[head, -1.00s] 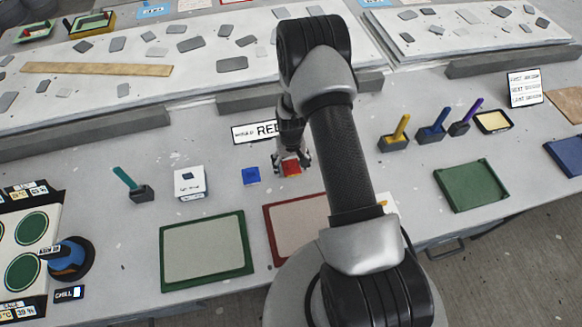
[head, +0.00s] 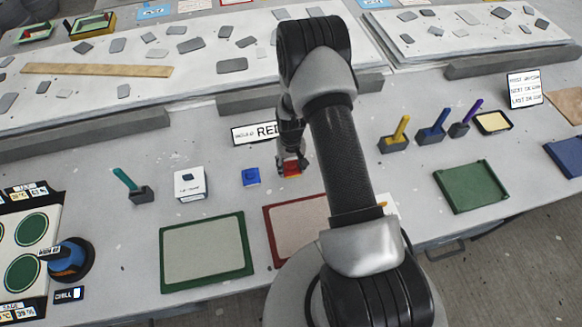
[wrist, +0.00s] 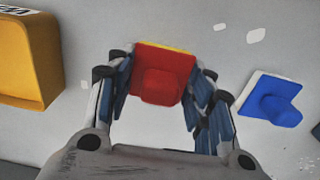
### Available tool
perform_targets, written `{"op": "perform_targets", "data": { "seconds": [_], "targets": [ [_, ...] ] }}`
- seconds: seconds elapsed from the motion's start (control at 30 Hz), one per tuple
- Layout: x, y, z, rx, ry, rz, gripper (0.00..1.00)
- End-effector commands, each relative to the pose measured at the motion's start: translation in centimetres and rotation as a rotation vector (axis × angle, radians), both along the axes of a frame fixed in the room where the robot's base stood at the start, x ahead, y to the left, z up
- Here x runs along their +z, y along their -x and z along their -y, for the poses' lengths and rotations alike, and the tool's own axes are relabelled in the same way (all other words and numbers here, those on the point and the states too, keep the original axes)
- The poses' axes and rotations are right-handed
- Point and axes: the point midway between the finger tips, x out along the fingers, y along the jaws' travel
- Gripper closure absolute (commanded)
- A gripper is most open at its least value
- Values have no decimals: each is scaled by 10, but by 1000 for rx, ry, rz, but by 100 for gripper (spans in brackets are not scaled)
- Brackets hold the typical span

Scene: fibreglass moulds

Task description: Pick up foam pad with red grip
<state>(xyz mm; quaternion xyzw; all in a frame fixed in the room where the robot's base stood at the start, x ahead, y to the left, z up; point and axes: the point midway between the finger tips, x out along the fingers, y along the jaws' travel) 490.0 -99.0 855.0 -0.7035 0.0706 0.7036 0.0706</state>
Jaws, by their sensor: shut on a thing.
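The foam pad with the red grip (wrist: 162,84) shows in the wrist view as a red block with a thin yellow edge behind it. My gripper (wrist: 160,88) has a finger on each side of the pad and is shut on it. In the head view the red pad (head: 291,168) is just below my gripper (head: 291,162), over the grey table behind the red-framed board. I cannot tell whether it touches the table. The fingers cover part of its sides.
A blue-gripped pad (head: 251,177) lies close by on the left; it also shows in the wrist view (wrist: 270,98). A white box (head: 190,183), a green-framed board (head: 205,250) and a red-framed board (head: 295,225) are near. A sign reading RED (head: 255,132) stands behind.

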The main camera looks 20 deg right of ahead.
Motion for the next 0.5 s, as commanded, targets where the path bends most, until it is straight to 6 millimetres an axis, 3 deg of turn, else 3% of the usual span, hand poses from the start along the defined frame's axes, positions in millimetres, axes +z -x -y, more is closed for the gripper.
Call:
{"op": "perform_targets", "data": {
  "seconds": [0.27, 0.5],
  "targets": [
    [11, -1, 0, 0, 1, 3, 76],
    [55, -2, 0, 0, 1, 6, 76]
  ]
}}
